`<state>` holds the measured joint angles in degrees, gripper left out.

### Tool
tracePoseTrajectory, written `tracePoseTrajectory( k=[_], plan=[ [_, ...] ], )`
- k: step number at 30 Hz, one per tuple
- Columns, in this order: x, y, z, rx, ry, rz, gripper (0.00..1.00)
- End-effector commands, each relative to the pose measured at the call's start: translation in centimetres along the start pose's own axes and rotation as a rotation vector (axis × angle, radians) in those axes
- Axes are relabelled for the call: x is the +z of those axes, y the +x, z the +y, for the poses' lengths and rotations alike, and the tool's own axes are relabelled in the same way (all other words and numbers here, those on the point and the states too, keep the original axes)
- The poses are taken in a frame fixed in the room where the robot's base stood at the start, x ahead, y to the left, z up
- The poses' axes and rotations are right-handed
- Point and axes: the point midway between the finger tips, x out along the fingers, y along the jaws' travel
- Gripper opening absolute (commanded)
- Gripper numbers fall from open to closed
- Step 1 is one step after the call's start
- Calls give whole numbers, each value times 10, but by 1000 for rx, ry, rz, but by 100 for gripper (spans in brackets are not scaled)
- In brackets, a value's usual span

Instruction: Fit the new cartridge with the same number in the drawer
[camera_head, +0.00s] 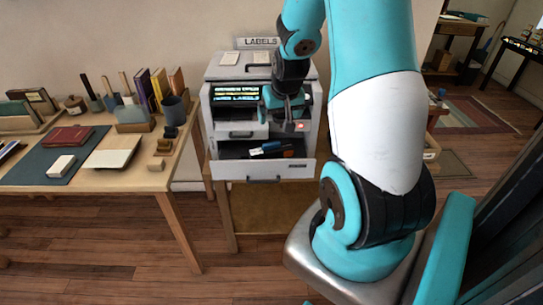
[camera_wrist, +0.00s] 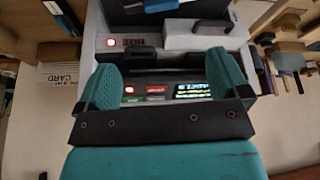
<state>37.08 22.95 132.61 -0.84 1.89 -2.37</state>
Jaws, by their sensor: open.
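The label machine (camera_head: 265,95) stands on a small wooden stand, its lit screen (camera_head: 238,92) partly behind my gripper. Its lower drawer (camera_head: 262,172) is pulled out. A dark cartridge with blue and orange parts (camera_head: 270,148) lies in it; its number is too small to read. My gripper (camera_head: 288,122) is over the machine's front, to the right of the screen. In the wrist view my gripper (camera_wrist: 165,82) has its teal fingers wide apart with nothing held between them. That view also shows the screen (camera_wrist: 193,90), a small red-lit number display (camera_wrist: 133,42) and a white block (camera_wrist: 208,36).
A wooden table (camera_head: 170,178) on the left carries a desk mat (camera_head: 60,150), a red book (camera_head: 68,134), a white box (camera_head: 61,165), upright books (camera_head: 160,85) and a dark mug (camera_head: 173,110). A LABELS sign (camera_head: 262,42) stands behind the machine. Open wooden floor lies in front.

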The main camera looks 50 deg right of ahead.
Motion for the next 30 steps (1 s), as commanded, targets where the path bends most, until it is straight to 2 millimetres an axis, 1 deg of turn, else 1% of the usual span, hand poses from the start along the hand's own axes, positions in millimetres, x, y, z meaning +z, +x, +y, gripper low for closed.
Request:
tracePoseTrajectory(
  k=[6, 12, 16, 23, 30],
  plan=[
    [1, 45, -1, -2, -2, -6, 94],
    [1, 84, -2, -3, -2, -4, 94],
    [0, 101, -2, -3, -2, -2, 94],
    [0, 115, -2, -4, -2, -3, 94],
    [-2, 148, -2, -4, -2, -2, 94]
  ],
)
